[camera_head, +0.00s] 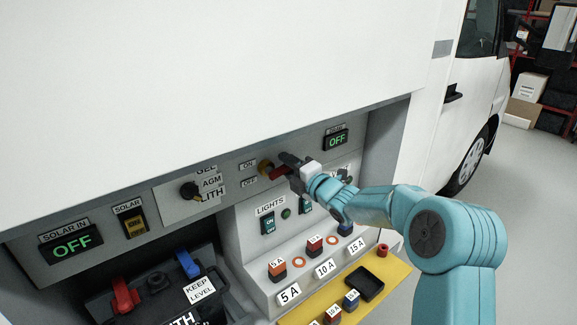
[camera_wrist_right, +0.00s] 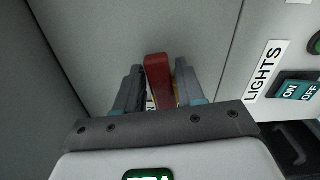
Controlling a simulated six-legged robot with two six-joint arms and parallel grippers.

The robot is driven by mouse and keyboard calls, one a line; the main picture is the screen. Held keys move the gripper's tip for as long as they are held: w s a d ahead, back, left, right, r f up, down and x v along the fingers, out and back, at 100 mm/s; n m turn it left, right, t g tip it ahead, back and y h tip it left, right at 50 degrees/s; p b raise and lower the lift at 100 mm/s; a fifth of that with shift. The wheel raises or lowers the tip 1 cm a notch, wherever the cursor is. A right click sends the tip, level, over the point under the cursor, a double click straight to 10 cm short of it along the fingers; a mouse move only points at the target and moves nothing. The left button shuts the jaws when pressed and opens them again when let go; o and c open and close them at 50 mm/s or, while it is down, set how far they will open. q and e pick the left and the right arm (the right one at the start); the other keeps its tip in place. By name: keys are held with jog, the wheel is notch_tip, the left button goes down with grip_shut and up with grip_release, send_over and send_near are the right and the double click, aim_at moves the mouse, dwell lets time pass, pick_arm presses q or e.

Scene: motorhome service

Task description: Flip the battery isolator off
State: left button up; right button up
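The battery isolator has a yellow-brown round base (camera_head: 265,167) on the grey panel, with ON and OFF labels to its left. Its red lever (camera_head: 280,172) points out to the right, towards my right gripper (camera_head: 292,165). In the right wrist view the red lever (camera_wrist_right: 159,84) stands slightly tilted between the two fingers of my right gripper (camera_wrist_right: 158,86). The fingers are apart, one on each side of the lever, with narrow gaps showing beside it. The lever's lower end is partly hidden by the gripper body. My left gripper is in neither view.
The LIGHTS switch (camera_head: 268,222) and fuses sit below the isolator. A black selector knob (camera_head: 190,190) is to its left, and a lit OFF display (camera_head: 336,139) is to its right. The white body overhangs the recess. A yellow tray (camera_head: 392,270) juts out below.

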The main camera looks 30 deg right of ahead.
grip_shut()
jog(key=f+m+b, duration=0.1)
jog(key=b, duration=0.1)
jog(key=shift+d+f+b, duration=0.1)
jog(key=shift+b, duration=0.2)
jog(key=shift+m+b, duration=0.4)
jog(key=shift+b, duration=0.05)
jog(key=shift+o, duration=1.9)
grip_release()
